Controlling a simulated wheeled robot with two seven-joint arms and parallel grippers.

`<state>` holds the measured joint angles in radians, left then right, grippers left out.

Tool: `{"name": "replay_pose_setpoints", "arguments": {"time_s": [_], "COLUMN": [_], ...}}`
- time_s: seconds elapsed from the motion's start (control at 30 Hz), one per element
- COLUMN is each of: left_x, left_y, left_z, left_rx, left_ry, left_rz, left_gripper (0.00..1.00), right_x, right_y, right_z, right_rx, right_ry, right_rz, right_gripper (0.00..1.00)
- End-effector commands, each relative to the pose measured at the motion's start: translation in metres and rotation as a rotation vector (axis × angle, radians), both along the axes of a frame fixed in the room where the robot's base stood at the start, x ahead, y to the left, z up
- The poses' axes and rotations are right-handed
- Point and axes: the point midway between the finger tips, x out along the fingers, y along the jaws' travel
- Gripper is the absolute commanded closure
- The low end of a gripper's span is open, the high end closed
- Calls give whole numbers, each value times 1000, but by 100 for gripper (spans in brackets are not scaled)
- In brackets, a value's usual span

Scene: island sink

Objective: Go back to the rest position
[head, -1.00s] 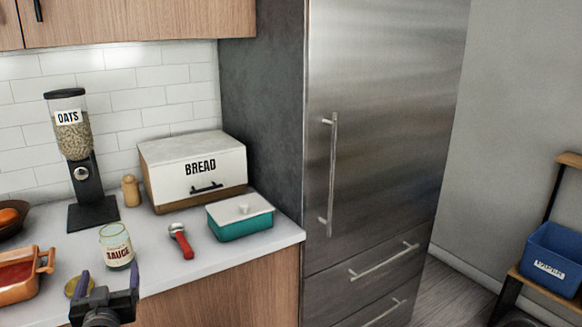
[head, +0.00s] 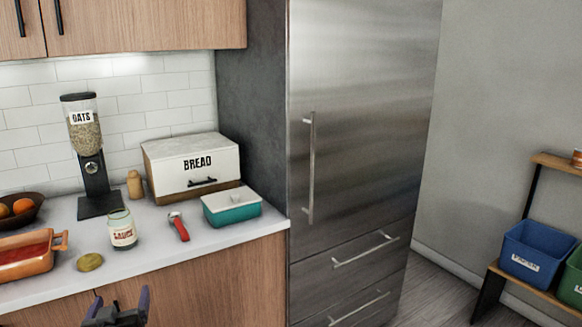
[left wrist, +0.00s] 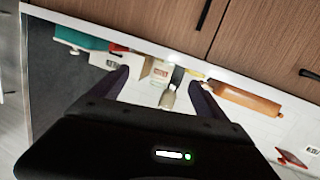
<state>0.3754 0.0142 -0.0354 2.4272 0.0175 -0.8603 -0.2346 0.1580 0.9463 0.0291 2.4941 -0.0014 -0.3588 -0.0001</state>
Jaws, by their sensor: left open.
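My left gripper (head: 120,306) is open and empty at the bottom of the head view, in front of the counter's cabinet doors. Its two dark fingers also show spread apart in the left wrist view (left wrist: 158,80), with nothing held between them. The sauce jar (head: 122,230) stands open on the counter, and its gold lid (head: 89,262) lies flat beside it, apart from the gripper. My right gripper is in neither view.
The counter (head: 165,247) holds an orange baking dish (head: 28,258), red-handled tool (head: 179,227), teal dish (head: 231,213), bread box (head: 192,165) and oats dispenser (head: 92,165). A steel fridge (head: 360,120) stands right. Blue (head: 537,250) and green (head: 572,285) bins sit on a shelf.

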Motion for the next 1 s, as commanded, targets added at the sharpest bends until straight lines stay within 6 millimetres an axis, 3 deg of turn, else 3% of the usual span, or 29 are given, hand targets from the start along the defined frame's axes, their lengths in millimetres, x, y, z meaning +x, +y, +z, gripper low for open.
{"name": "replay_pose_setpoints", "arguments": {"time_s": [0.17, 0.37, 0.53, 0.67, 0.8, 1.0], "left_x": [2, -3, -28, -75, -145, -235], "left_y": [-23, -66, -131, -200, -269, -333], "left_z": [-41, -107, -187, -257, -313, -353], "left_rx": [-86, -211, -352, -471, -565, -611], "left_ry": [95, 254, 474, 707, 958, 1204], "left_rz": [-46, -119, -214, -304, -395, -504], "left_gripper": [15, 15, 15, 15, 15, 15], "right_x": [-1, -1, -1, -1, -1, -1], "right_y": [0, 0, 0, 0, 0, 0], "right_z": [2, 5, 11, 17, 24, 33], "right_rx": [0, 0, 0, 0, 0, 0], "right_ry": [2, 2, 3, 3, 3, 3], "right_rz": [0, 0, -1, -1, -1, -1], "right_gripper": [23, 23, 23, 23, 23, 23]}}
